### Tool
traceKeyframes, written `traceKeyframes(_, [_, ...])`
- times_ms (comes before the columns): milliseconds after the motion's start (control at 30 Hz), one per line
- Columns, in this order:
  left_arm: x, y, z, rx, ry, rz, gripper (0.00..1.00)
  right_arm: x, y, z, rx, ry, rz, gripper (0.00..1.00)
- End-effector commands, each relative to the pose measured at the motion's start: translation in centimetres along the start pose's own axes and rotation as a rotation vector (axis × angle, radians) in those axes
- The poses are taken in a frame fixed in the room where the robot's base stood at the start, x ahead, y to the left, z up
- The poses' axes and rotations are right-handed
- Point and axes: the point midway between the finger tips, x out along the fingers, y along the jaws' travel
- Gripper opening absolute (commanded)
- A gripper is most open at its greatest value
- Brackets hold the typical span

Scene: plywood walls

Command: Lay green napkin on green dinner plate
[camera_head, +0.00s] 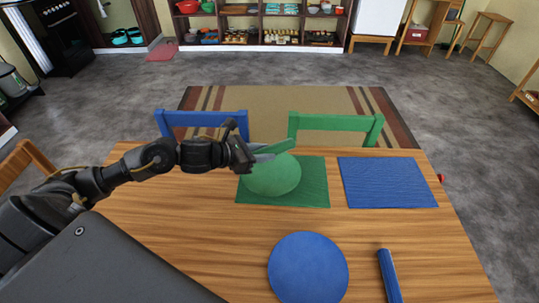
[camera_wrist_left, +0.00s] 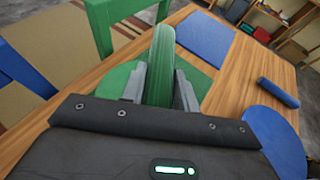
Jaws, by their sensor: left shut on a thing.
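My left gripper (camera_head: 258,154) is shut on the rolled green napkin (camera_head: 277,147) and holds it over the far part of the green dinner plate (camera_head: 273,180). The plate lies on a green placemat (camera_head: 316,187) at the far side of the table. In the left wrist view the napkin (camera_wrist_left: 161,62) stands out between the two grey fingers (camera_wrist_left: 160,88), and part of the plate (camera_wrist_left: 197,78) shows behind it. I cannot tell whether the napkin touches the plate. My right gripper is not in view.
On the wooden table (camera_head: 180,240) are a blue placemat (camera_head: 387,182), a blue plate (camera_head: 308,268) and a rolled blue napkin (camera_head: 389,276). A green chair (camera_head: 335,123) and a blue chair (camera_head: 200,118) stand behind the far edge. Bare tabletop lies between the plates.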

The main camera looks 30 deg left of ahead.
Motion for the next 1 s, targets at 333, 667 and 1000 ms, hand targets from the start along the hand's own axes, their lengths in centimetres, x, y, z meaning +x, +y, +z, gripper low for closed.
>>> traceKeyframes(333, [0.3,0.1,-1.4,-0.002,0.000,0.005,0.08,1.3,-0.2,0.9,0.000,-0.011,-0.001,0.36])
traceKeyframes(667, [0.9,0.1,-2.7,-0.003,0.001,0.004,0.08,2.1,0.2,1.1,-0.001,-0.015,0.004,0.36])
traceKeyframes(1000, [2.2,0.1,-5.6,-0.002,0.001,0.002,0.08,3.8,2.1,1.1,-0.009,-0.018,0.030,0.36])
